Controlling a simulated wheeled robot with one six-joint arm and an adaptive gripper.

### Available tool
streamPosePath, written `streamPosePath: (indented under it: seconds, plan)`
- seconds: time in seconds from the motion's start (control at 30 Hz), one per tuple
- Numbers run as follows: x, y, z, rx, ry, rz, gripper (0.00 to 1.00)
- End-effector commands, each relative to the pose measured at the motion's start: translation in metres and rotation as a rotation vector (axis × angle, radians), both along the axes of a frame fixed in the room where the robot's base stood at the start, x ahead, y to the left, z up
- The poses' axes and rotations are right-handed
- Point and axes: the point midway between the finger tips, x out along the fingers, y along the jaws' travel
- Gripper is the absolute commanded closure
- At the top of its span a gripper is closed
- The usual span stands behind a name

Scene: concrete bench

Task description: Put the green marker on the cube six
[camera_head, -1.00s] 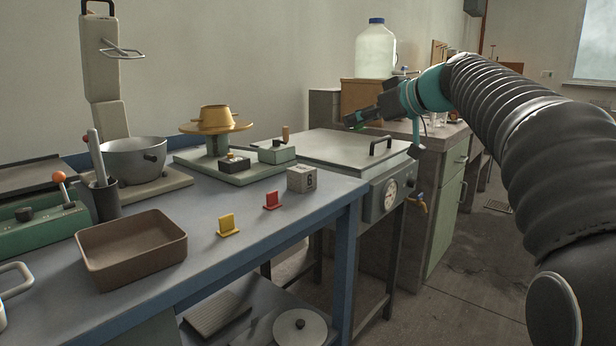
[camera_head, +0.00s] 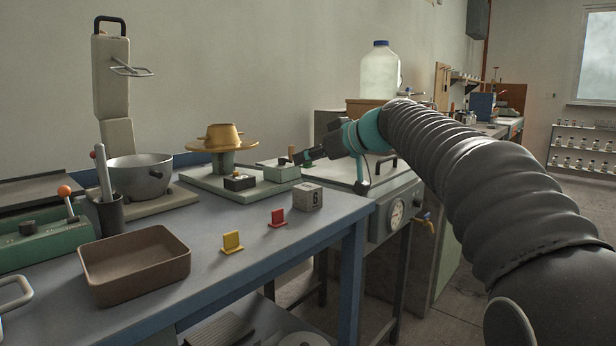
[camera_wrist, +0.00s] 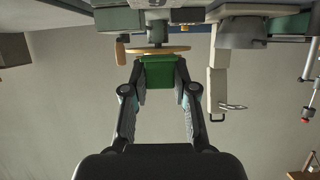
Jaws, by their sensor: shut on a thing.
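The grey cube six (camera_head: 307,197), with a dark 6 on its face, sits on the blue bench near its right end. My gripper (camera_head: 303,158) is above and slightly behind the cube in the head view, apart from it. In the wrist view my gripper (camera_wrist: 160,85) is shut on the green marker (camera_wrist: 158,74), which shows as a green block between the fingers. The marker is hard to make out in the head view. The yellow marker (camera_head: 232,242) and the red marker (camera_head: 277,218) stand on the bench left of the cube.
A green-grey base with a round yellow stand (camera_head: 220,147) is behind the cube. A brown tray (camera_head: 135,283), a grey pot (camera_head: 140,175) and a green lever box (camera_head: 40,240) are on the left. A pale appliance with a gauge (camera_head: 395,215) adjoins the bench at right.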

Motion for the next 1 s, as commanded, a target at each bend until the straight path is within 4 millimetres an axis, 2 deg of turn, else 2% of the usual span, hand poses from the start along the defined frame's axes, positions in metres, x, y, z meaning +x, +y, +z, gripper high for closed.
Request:
streamPosePath:
  seconds: [0.4, 0.8, 0.83, 0.9, 1.0]
  plan:
    - [0.001, 0.003, -0.042, -0.001, 0.001, 0.000, 0.87]
    - [0.001, 0.002, -0.045, -0.001, -0.001, -0.001, 0.87]
    - [0.001, 0.003, -0.044, -0.001, -0.001, -0.001, 0.68]
    - [0.001, 0.002, -0.044, 0.000, 0.000, -0.001, 0.51]
    - [0.001, 0.003, -0.044, 0.000, 0.000, -0.001, 0.48]
